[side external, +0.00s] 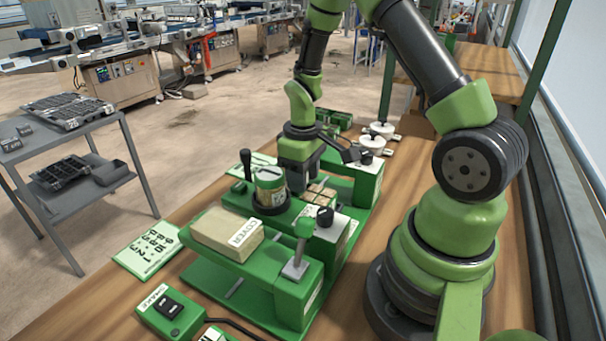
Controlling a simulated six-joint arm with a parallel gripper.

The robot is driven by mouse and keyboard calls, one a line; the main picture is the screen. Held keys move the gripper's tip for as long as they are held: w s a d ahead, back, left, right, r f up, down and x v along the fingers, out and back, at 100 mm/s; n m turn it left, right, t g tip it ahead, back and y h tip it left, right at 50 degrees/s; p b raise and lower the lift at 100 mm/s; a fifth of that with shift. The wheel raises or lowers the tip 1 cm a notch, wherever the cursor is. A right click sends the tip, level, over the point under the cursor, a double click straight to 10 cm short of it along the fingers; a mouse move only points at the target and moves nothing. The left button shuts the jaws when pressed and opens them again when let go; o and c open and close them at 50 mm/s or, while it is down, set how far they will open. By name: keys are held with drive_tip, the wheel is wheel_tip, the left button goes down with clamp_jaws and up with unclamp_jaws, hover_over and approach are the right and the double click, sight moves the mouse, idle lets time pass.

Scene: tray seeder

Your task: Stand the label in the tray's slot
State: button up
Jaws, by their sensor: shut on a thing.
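My gripper (304,181) points down over the middle of the green tray seeder, just behind and to the right of the seed jar (270,183). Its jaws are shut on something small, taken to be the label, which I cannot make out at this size. The tray (322,193) shows only in part, as a light brown celled patch low beside the gripper. Its slot is hidden from this view.
A tan block with a printed label (222,233) lies on the seeder's front. A green-knobbed lever (300,246) and a black knob (325,216) stand right of it. A switch box (170,311) and a number card (148,250) lie on the bench.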

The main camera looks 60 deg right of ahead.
drive_tip(key=o, duration=1.5)
drive_tip(key=shift+c, duration=0.2)
drive_tip(key=shift+r, duration=0.15)
drive_tip(key=shift+r, duration=4.35)
